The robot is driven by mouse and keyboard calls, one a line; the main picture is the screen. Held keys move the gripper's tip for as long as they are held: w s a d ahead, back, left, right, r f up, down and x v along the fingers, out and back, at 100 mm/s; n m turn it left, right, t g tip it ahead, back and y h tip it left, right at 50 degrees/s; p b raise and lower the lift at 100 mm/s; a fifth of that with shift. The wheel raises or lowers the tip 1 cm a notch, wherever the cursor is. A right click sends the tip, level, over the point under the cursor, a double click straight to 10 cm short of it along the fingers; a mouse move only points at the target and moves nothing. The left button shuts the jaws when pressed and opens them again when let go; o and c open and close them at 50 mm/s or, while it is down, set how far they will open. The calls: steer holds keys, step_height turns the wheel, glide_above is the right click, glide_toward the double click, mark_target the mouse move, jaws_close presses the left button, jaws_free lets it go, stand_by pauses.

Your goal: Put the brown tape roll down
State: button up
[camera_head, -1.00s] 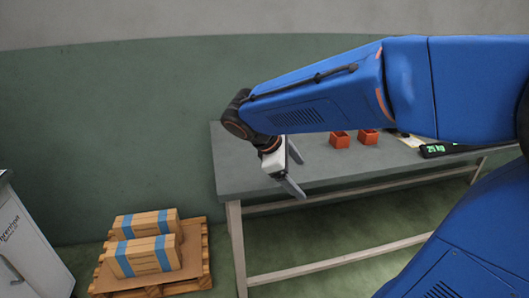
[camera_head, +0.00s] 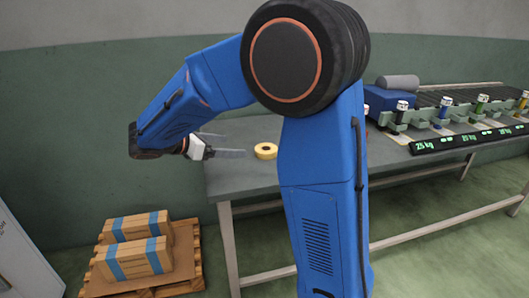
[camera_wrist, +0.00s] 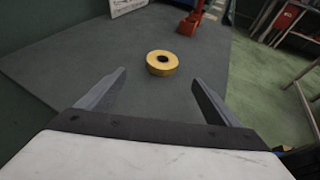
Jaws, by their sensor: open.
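A yellow-tan tape roll (camera_head: 265,151) lies flat on the grey table (camera_head: 240,182). In the wrist view the roll (camera_wrist: 162,63) rests with its dark hole facing up, ahead of the fingertips and roughly between their lines. My gripper (camera_head: 228,144) is to the left of the roll in the head view, with fingers pointing right toward it. In the wrist view my gripper (camera_wrist: 160,78) is open and empty, and its fingers are apart from the roll. No clearly brown roll shows.
A red-orange box (camera_wrist: 189,24) stands on the table beyond the roll. Several coloured items stand along a conveyor (camera_head: 460,92) at the right, behind green displays (camera_head: 470,138). Taped cartons (camera_head: 135,260) sit on a pallet at lower left. Table around the roll is clear.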

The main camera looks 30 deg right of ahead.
glide_toward(262, 150)
steer(key=x, duration=0.2)
steer(key=w+x, duration=0.1)
steer(key=x, duration=0.2)
steer(key=shift+s+r, duration=0.1)
steer(key=shift+r, duration=0.15)
steer(key=shift+s+x, duration=0.15)
steer(key=shift+x, duration=1.15)
steer(key=shift+s+x, duration=0.15)
steer(key=shift+x, duration=1.2)
steer(key=shift+f, duration=0.1)
steer(key=c, duration=1.3)
